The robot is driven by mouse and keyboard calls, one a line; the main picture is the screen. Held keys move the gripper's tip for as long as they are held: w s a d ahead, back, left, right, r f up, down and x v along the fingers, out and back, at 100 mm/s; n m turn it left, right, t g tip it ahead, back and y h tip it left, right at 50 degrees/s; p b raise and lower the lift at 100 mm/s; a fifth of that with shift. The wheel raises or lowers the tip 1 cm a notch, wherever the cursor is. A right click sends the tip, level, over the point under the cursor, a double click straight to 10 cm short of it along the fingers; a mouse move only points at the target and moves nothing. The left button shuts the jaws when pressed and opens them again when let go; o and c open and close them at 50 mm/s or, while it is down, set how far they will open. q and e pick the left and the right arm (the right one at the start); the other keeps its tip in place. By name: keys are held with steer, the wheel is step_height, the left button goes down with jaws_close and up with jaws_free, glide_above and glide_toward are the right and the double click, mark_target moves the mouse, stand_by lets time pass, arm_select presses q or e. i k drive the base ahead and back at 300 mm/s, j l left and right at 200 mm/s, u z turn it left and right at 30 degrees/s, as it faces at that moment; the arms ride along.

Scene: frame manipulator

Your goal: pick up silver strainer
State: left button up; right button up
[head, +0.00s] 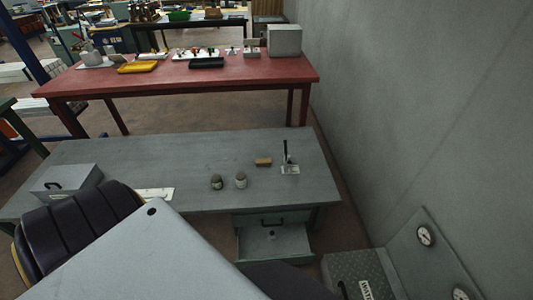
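I cannot clearly make out a silver strainer in the head view. Two small jars, one dark (217,182) and one paler (240,180), stand side by side on the desk top. Neither of my grippers shows in this view.
A tan block (264,162) and a small stand with a dark upright (287,157) are on the desk's right. A grey metal box (66,183) sits at its left. A dark padded chair (75,225) and a grey panel (165,250) block the front. A red table (190,77) stands behind.

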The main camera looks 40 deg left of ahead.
mark_target(271, 234)
steer(key=k+l+u, duration=0.1)
steer(key=k+u, duration=0.85)
steer(key=i, duration=0.1)
